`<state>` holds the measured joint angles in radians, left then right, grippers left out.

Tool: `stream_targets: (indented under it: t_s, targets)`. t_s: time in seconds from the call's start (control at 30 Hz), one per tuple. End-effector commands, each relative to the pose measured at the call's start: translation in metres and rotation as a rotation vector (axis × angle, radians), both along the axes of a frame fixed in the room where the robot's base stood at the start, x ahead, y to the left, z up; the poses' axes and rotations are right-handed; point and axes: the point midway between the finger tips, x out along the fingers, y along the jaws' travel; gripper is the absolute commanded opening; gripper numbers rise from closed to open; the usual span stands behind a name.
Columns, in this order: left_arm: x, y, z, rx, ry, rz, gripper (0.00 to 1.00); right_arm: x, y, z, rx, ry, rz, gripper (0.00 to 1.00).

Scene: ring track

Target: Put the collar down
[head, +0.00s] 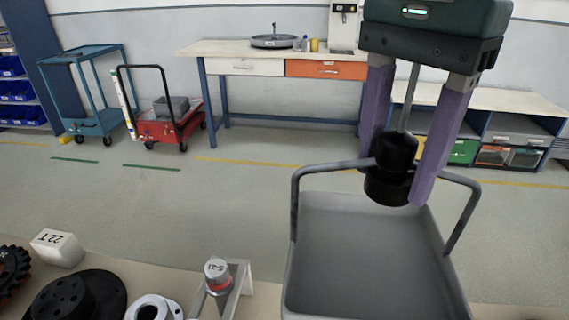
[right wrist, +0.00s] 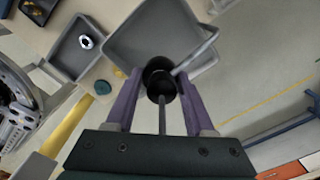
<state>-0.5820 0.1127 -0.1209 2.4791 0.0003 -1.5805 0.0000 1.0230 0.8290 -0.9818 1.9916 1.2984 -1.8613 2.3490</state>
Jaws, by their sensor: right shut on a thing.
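My right gripper (head: 402,178) is shut on a black, stepped, round piece, which I take to be the collar (head: 388,185). The purple fingers sit on either side of it, and a thin grey rod runs from the palm down to it. In the head view the collar overlaps the far end of a grey tray (head: 365,250) with bar handles. In the right wrist view the collar (right wrist: 158,80) shows between the fingertips (right wrist: 161,84), in front of a grey tray (right wrist: 150,35). I cannot tell its height above the tray. My left gripper is not in view.
On the near bench, a white block marked 22T (head: 57,248), a black hub (head: 75,298), a white ring (head: 152,308) and a bracket with a red-banded cylinder (head: 218,275) stand left of the tray. A red cart (head: 165,125) and workbench (head: 240,50) are far back. The floor between is clear.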

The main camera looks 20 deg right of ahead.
Motion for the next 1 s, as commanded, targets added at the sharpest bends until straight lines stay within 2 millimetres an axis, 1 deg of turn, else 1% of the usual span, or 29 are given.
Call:
stream_targets:
  t_s: [0.03,0.13,0.2,0.37,0.5,0.6,0.7,1.0]
  targets:
    - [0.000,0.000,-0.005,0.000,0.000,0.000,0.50,-0.001,-0.001,-0.017,-0.002,0.005,-0.001,0.00]
    - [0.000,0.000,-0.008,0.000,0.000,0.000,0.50,-0.001,0.000,-0.038,-0.001,0.003,-0.001,0.00]
    - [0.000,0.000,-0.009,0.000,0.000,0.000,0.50,-0.001,0.000,-0.049,-0.001,0.002,0.000,0.00]
    - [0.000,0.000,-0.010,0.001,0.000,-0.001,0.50,0.000,0.000,-0.062,-0.001,0.000,0.000,0.00]
    - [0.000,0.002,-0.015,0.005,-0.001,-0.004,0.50,0.000,0.000,-0.085,0.000,0.002,-0.001,0.00]
    - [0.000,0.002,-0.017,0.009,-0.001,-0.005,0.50,0.000,0.000,-0.097,-0.001,0.000,0.000,0.00]
    - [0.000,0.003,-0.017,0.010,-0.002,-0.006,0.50,0.000,0.000,-0.101,-0.001,-0.001,0.001,0.00]
    - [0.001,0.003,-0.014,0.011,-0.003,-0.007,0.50,0.000,0.000,-0.102,0.000,-0.001,0.001,0.00]
